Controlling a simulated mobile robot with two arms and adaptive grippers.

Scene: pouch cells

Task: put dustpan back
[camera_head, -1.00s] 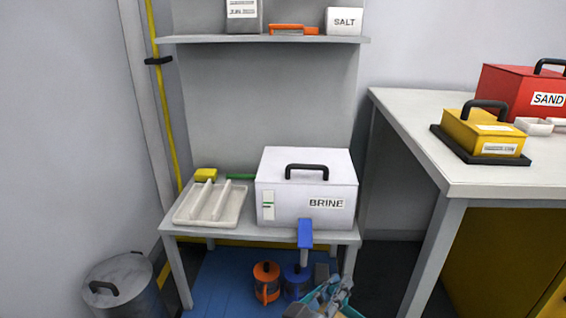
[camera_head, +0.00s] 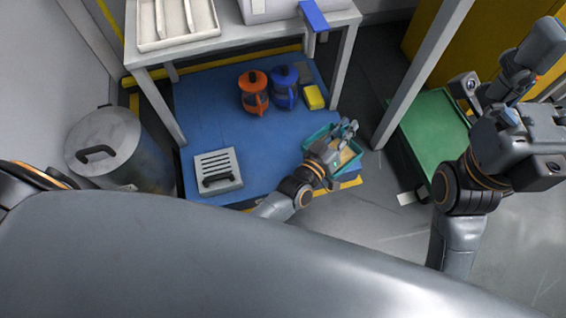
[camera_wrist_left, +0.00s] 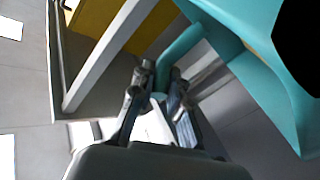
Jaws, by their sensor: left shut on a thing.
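The dustpan (camera_head: 316,139) is teal, with some tan material showing in it, low over the front right corner of the blue mat in the head view. My left gripper (camera_head: 347,129) is at its upper right side and partly covers it. In the left wrist view the dustpan's large teal body (camera_wrist_left: 262,88) fills the upper right, and my left gripper (camera_wrist_left: 158,95) is shut on its handle (camera_wrist_left: 183,45). My right arm is folded at the right; its fingers are not clear.
The blue mat (camera_head: 205,120) holds an orange jug (camera_head: 254,95), a blue jug (camera_head: 284,88), a yellow block (camera_head: 314,97) and a slotted grey box (camera_head: 218,170). A grey bin (camera_head: 115,145) stands left. Table legs rise nearby, and a green surface (camera_head: 432,125) lies right.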

